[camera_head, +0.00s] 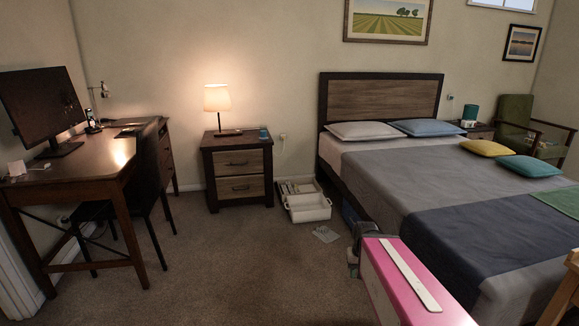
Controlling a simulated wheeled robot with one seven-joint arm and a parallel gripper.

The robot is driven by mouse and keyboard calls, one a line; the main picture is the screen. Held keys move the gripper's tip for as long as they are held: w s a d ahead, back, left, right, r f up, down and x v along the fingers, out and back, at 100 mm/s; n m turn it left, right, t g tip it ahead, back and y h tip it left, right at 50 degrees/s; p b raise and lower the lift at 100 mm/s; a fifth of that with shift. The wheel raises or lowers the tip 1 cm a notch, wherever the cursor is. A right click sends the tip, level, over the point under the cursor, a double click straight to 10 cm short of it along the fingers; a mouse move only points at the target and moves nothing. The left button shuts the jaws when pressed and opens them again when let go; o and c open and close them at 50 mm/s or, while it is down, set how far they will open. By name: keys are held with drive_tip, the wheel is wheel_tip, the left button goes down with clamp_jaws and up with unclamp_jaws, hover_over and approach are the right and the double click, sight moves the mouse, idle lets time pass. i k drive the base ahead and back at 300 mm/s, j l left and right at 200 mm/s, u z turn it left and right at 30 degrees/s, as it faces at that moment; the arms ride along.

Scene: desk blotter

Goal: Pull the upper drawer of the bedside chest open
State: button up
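The bedside chest (209,157) stands against the back wall, left of the bed. It has a dark frame and two lighter wood drawer fronts, one above the other. The upper drawer (226,164) looks shut, its front about flush with the frame, with a dark handle across its middle. The lower drawer (259,187) looks shut too.
A lit lamp (217,98) and a small blue cup (263,134) stand on the chest. A white bin (308,208) sits on the floor to its right, by the bed (380,175). A desk (90,162) and dark chair (145,165) stand left. Carpet before the chest is clear.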

sight(230, 162)
drive_tip(key=i+j, duration=1.25)
drive_tip(key=i, duration=0.15)
drive_tip(key=i+j, duration=1.25)
drive_tip(key=i, duration=0.2)
